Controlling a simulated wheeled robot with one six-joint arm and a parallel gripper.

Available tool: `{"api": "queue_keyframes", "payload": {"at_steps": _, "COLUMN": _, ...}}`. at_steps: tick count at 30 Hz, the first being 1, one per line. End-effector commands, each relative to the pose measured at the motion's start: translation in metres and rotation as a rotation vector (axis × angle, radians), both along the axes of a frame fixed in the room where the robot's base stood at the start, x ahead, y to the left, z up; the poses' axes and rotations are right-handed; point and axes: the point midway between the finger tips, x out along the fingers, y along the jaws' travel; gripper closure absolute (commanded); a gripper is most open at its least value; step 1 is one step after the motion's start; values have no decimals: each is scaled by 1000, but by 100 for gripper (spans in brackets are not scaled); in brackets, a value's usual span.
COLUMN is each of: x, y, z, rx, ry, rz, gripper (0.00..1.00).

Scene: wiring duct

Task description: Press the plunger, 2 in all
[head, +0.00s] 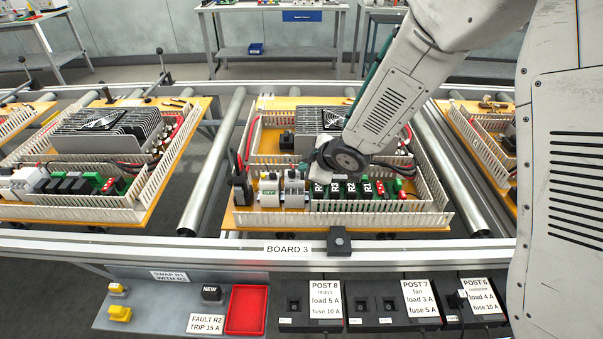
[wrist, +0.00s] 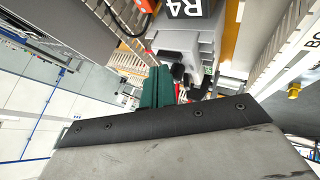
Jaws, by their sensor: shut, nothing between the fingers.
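No part is labelled as the plunger. A black block with a round button (head: 339,241) sits on the front rail below board 3 and may be it, but I cannot be sure. My gripper's teal fingers (wrist: 157,88) are together and empty in the wrist view. In the head view my wrist hangs over the row of relays (head: 350,188) on board 3 and hides the fingertips. Whether they touch anything cannot be told.
Board 3 (head: 240,217) has slotted white duct walls (head: 380,218), a finned heatsink (head: 318,125) and cables close to my wrist. In front are a red tray (head: 246,310), a black NEW relay (head: 211,292), yellow parts (head: 119,313) and posts with label cards. Other boards stand on both sides.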

Motion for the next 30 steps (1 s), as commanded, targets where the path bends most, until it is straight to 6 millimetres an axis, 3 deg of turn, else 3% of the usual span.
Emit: {"api": "queue_keyframes", "payload": {"at_steps": 30, "x": 0, "y": 0, "z": -8, "rx": 1, "ry": 0, "rz": 1, "gripper": 100}}
